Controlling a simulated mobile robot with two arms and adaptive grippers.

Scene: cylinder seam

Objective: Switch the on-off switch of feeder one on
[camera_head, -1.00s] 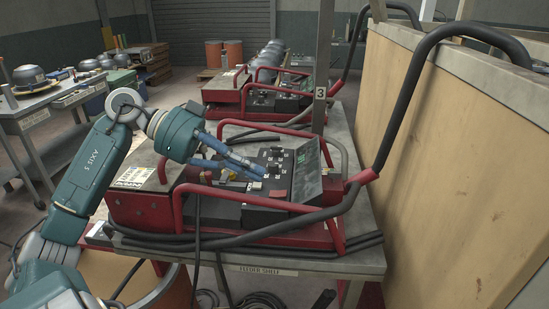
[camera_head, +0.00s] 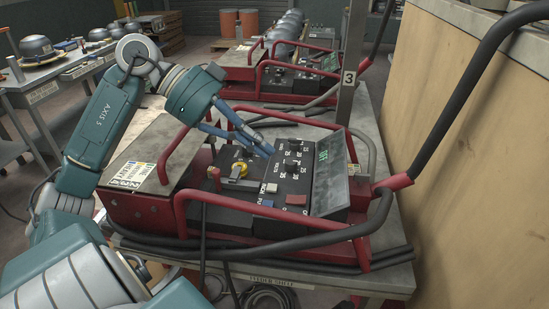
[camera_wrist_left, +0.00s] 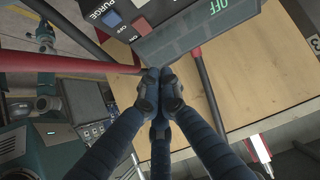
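The near feeder has red side walls and rails around a black control panel (camera_head: 262,186). A tilted display (camera_head: 334,172) at the panel's right shows green text, which reads OFF in the left wrist view (camera_wrist_left: 212,8). My left gripper (camera_head: 268,150) is above the back of the panel, right of and behind the yellow switch. Its blue fingers meet at the tips (camera_wrist_left: 160,92) with nothing between them. My right gripper is out of view.
The panel also has black knobs (camera_head: 292,166), a red button (camera_head: 296,199) and a blue button (camera_head: 267,203). A red rail (camera_head: 262,133) and thick black hoses (camera_head: 250,246) surround it.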

